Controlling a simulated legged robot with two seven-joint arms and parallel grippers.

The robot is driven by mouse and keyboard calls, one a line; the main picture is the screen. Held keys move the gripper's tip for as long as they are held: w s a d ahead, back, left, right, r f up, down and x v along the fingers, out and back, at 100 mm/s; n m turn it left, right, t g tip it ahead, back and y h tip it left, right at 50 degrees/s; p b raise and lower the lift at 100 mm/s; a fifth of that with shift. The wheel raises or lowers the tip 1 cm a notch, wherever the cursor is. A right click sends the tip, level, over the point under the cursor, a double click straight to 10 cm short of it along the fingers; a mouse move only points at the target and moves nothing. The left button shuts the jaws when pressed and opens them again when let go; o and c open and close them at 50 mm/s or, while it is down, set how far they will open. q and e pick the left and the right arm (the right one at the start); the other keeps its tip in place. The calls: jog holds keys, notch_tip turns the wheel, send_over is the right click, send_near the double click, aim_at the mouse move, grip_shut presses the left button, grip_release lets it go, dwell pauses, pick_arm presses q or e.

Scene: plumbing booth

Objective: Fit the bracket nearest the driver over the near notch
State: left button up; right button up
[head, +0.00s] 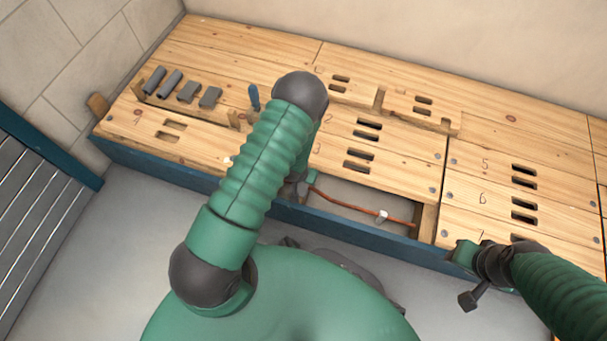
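Two flat grey brackets lie on the far-left boards; the one nearest the driver (210,97) is the right-hand one of the row. The blue-handled driver (254,97) stands upright just right of it. A near opening in the boards shows a reddish copper pipe (345,204) with a pale fitting (382,216) on it. I cannot make out the near notch clearly. My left gripper (299,188) is at the left end of this opening, mostly hidden behind my forearm. My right gripper (464,274) is by the bench's front edge, away from the brackets; its fingers are unclear.
Two grey tubes (162,81) lie left of the brackets. Slotted, numbered boards (500,190) cover the right side. A blue front rail (350,232) edges the platform. A grey slatted panel (40,200) stands at left.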

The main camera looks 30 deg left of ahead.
pick_arm(q)
jog(key=shift+f, duration=0.4)
jog(key=shift+f, duration=0.2)
dwell(0.6)
jog(key=o, duration=1.6)
